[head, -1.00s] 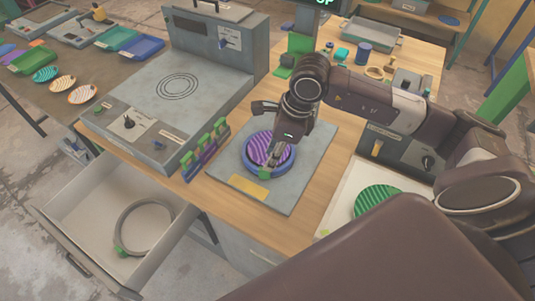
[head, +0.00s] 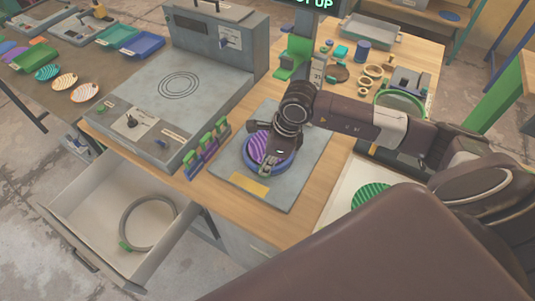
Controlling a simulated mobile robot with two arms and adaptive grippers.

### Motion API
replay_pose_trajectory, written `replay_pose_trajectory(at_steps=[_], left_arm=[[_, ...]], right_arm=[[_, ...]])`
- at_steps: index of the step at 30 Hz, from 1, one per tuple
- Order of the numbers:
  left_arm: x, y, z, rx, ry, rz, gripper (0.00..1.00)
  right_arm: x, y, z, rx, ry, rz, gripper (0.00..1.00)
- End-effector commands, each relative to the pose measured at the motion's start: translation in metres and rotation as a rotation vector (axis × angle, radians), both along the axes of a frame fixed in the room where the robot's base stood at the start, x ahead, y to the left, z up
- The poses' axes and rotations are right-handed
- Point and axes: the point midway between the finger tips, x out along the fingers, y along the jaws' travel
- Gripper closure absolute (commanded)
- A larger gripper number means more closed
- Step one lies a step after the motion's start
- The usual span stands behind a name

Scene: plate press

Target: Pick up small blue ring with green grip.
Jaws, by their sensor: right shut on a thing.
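The small blue ring (head: 249,164) lies around a purple striped disc (head: 257,149) on the grey board in the middle of the bench. My right gripper (head: 266,170) comes down over the disc from above. Its fingertips are shut at the near edge of the ring, where the green grip appears to be; the fingers mostly hide that grip. The ring looks flat, and I cannot see a gap under it. My left gripper is not in view.
A larger grey ring (head: 128,214) with a green grip lies in the open drawer (head: 88,204). A green ring (head: 420,102) is at the right. A rack of green-topped pieces (head: 206,148) stands left of the board (head: 285,195). A green striped disc (head: 369,196) lies at lower right.

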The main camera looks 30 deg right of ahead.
Motion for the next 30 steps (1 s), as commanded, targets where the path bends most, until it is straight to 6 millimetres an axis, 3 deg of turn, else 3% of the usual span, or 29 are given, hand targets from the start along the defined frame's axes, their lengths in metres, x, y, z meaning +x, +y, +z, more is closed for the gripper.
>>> replay_pose_trajectory(at_steps=[14,27,30], left_arm=[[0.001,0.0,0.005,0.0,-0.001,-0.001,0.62],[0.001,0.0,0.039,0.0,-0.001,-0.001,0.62],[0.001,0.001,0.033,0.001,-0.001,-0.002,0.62]], right_arm=[[0.001,0.0,0.009,0.0,-0.003,-0.001,1.0],[0.001,0.0,0.075,-0.001,-0.003,0.0,1.0],[-0.009,0.016,0.07,0.003,0.0,0.006,1.0]])
